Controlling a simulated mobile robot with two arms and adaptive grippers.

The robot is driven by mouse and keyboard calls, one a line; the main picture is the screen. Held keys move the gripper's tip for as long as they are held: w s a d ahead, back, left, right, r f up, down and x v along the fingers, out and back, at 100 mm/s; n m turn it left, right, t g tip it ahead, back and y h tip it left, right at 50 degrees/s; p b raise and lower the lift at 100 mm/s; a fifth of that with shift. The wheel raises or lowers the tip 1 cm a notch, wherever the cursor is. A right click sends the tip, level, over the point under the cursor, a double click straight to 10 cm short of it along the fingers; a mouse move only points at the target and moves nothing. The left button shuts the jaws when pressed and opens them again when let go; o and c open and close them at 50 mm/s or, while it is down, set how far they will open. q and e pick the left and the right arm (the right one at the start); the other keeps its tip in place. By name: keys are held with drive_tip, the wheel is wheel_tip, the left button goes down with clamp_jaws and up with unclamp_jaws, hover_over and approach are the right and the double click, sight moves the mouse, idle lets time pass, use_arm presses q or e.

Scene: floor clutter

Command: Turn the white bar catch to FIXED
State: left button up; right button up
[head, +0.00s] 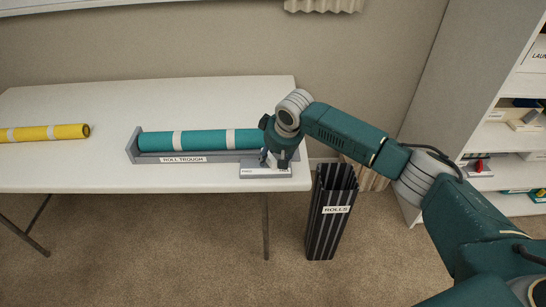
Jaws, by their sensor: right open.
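A grey block (265,175) with small labels along its front stands at the table's right front corner. The labels are too small to read surely. My right gripper (270,161) points down at this block, just above or at its top, and is open. The white bar catch cannot be made out; my gripper and wrist cover much of the block's top, so I cannot tell which way it is turned. My left gripper is not in view.
A teal roll (205,140) with white bands lies in the grey ROLL TROUGH (140,158) beside the block. A yellow roll (65,132) lies at left on the white table (90,170). A striped ROLLS bin (330,230) stands on the floor. Shelves (495,182) stand at right.

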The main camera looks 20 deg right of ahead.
drive_tip(key=shift+c, duration=0.5)
clamp_jaws()
